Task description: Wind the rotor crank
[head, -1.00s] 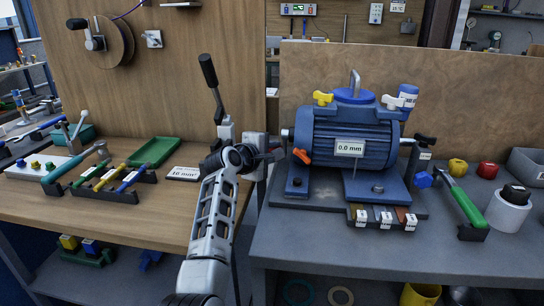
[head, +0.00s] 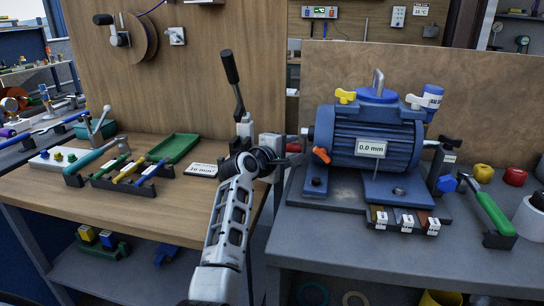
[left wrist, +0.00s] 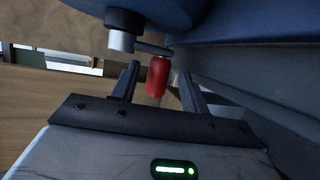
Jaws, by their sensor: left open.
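The blue motor (head: 378,143) stands on the grey bench, a tag reading 0.0 mm on its body. The rotor crank is on the motor's left end. In the left wrist view its red handle (left wrist: 158,77) hangs from a dark crank arm (left wrist: 153,49) on a metal shaft end (left wrist: 121,41). My left gripper (left wrist: 158,72) is open, its two fingers on either side of the red handle with gaps visible. My right gripper is not in view.
A tall lever with a black grip (head: 231,66) stands just behind my left arm. The wooden bench at left holds a green tray (head: 173,147) and tools in a rack (head: 127,171).

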